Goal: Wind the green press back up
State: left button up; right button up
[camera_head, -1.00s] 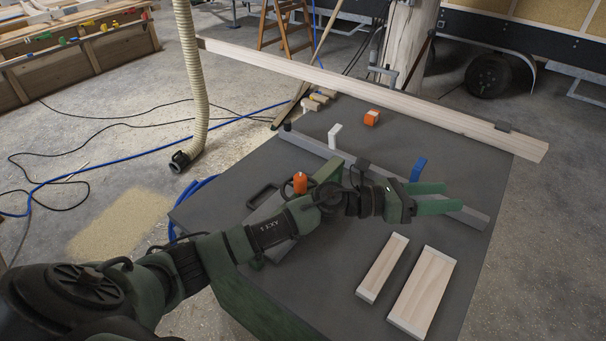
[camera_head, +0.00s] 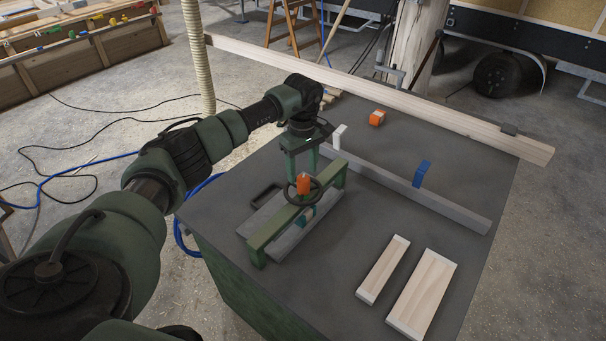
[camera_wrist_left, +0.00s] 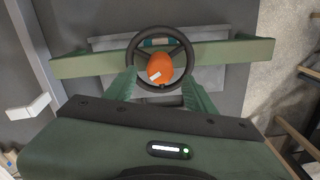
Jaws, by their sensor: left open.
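The green press (camera_head: 272,229) stands on the dark table, a green beam on posts over a grey base plate (camera_head: 292,238). A black handwheel (camera_head: 318,188) with an orange knob (camera_head: 303,184) sits on top of its beam; both also show in the left wrist view, the wheel (camera_wrist_left: 133,58) and the knob (camera_wrist_left: 160,68). A teal block (camera_head: 306,217) shows under the beam. My right gripper is out of view.
A grey rail (camera_head: 400,185) with a white block (camera_head: 337,136) and a blue block (camera_head: 420,173) runs behind the press. An orange block (camera_head: 377,118) lies farther back. Two wooden boards (camera_head: 383,269) lie at the front right. A long plank (camera_head: 400,100) lies along the back edge.

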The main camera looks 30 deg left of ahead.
aim_at(303, 177)
pick_arm(q)
jog(key=shift+f+p, duration=0.35)
jog(key=shift+f, duration=1.45)
jog(key=shift+c, duration=0.3)
grip_shut()
